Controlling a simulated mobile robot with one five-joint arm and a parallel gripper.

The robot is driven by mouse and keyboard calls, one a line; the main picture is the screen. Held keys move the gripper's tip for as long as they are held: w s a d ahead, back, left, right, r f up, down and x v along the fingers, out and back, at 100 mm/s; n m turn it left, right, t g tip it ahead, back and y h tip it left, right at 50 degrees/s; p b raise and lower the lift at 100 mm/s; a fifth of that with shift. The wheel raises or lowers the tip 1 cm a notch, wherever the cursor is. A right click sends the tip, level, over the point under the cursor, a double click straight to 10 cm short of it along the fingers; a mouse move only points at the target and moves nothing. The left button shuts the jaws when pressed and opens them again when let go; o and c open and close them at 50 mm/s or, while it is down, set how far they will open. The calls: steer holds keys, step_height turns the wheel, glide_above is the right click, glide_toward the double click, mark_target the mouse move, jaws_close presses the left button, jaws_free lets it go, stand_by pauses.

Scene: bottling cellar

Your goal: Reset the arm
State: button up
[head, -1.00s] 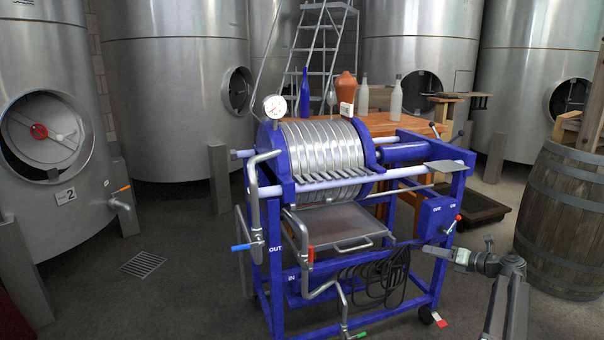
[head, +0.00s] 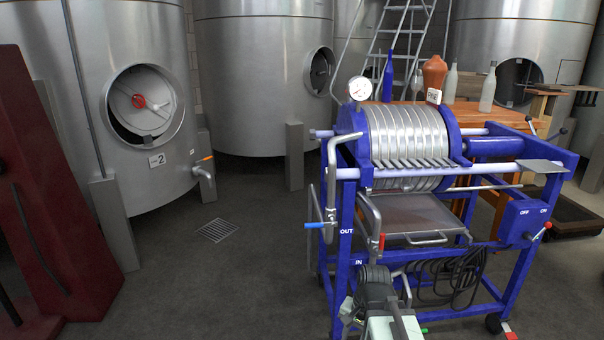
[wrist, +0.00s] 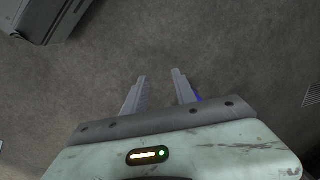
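My arm (head: 378,290) is folded back low at the bottom of the head view, in front of the blue filter press (head: 343,250). Its gripper fingers cannot be made out there. In the wrist view my gripper (wrist: 160,76) points at the bare floor (wrist: 225,50). Its two grey fingers stand apart with only floor between them, so it is open and empty. A small blue patch shows beside the right finger.
The press has a switch box (head: 527,222) marked OFF and ON, with a red-tipped lever. Steel tanks (head: 262,80) stand behind. A floor grate (head: 217,230) lies left of the press, with clear floor around it. A dark red structure (head: 45,200) stands at the left.

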step_height(320, 180, up, 33)
steer(key=s+d+n+h+p, duration=0.1)
steer(key=n+p, duration=0.5)
steer(key=p, duration=2.7)
steer(key=shift+s+d+r+p, duration=0.2)
steer(key=shift+s+d+p, duration=0.15)
steer(key=shift+d, duration=0.45)
